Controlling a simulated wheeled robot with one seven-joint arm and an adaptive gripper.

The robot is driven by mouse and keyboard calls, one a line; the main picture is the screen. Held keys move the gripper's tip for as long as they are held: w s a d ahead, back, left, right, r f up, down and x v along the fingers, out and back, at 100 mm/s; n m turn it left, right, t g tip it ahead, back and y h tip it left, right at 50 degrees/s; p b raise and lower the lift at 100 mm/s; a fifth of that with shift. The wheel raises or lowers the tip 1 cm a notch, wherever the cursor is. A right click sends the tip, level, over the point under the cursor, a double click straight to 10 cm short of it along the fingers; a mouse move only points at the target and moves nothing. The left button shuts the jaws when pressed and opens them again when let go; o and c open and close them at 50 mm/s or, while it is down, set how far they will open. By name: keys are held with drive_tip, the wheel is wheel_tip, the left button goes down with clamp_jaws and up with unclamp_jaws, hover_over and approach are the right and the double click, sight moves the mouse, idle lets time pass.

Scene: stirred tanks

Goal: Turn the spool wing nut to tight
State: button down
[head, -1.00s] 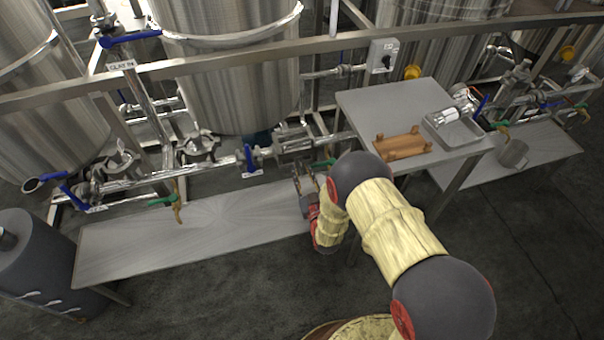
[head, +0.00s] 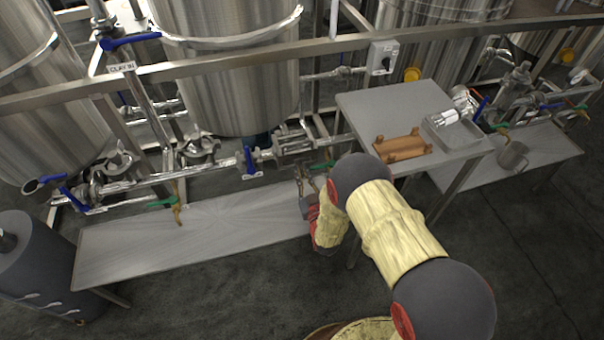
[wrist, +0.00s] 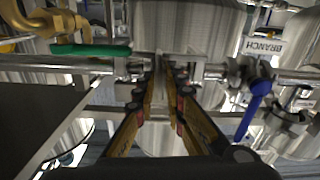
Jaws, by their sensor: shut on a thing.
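My gripper (head: 304,180) reaches up below the pipe run, beside the spool section (head: 294,145) to the right of the blue-handled valve (head: 249,160). In the wrist view, my gripper's two fingers (wrist: 160,75) point at a clamp on the horizontal steel pipe (wrist: 205,70) and are closed on the spool wing nut. The nut itself is mostly hidden between the fingertips, so its angle cannot be told. The wrist picture is upside down, with the BRANCH label (wrist: 264,47) inverted right of the fingers.
A blue valve handle (wrist: 254,105) hangs close to the right of the fingers. A green-handled brass tap (wrist: 90,49) is on the left. A low steel bench (head: 200,235) lies beneath the pipes. A steel table (head: 385,105) with a wooden rack (head: 403,146) stands right of my arm.

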drive_tip(key=shift+m, duration=0.5)
drive_tip(key=c, duration=1.9)
unclamp_jaws()
drive_tip(key=v, duration=1.2)
